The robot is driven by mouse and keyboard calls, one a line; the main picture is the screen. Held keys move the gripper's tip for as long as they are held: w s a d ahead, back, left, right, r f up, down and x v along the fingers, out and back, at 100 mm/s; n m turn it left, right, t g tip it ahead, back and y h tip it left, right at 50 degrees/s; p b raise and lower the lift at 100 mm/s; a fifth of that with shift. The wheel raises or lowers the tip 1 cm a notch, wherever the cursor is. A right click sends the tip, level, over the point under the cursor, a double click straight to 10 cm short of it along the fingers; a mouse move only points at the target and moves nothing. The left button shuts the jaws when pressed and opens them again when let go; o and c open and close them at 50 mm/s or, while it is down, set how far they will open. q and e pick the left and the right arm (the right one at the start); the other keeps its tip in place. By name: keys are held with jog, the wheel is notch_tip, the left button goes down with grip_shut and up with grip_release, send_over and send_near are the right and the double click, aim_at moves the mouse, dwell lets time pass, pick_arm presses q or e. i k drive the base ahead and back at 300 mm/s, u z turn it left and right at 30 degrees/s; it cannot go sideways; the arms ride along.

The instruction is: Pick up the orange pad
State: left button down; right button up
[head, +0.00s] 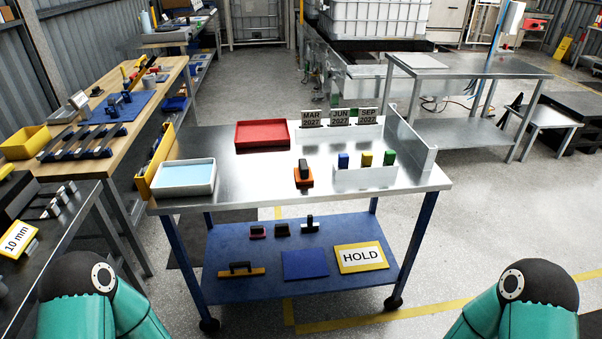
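An orange pad (304,184) with a black block-like handle on top lies on the steel top of the blue-legged cart (252,205), close to the front edge near the middle. Nothing touches it from above. My two arms show only as dark and teal links at the bottom left and bottom right corners. Neither gripper is in view, so their state is hidden.
A white tray (184,190) with light blue contents stands left of the pad. A white holder (362,179) with blue, yellow and green blocks stands to its right. Behind are a red tray (262,134) and date cards (340,117). The steel around the pad is mostly clear.

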aim_at(303, 173)
jog(key=z, duration=0.05)
jog(key=k, duration=0.6)
jog(key=u, duration=0.55)
jog(key=i, duration=1.5)
jog(key=u, duration=0.25)
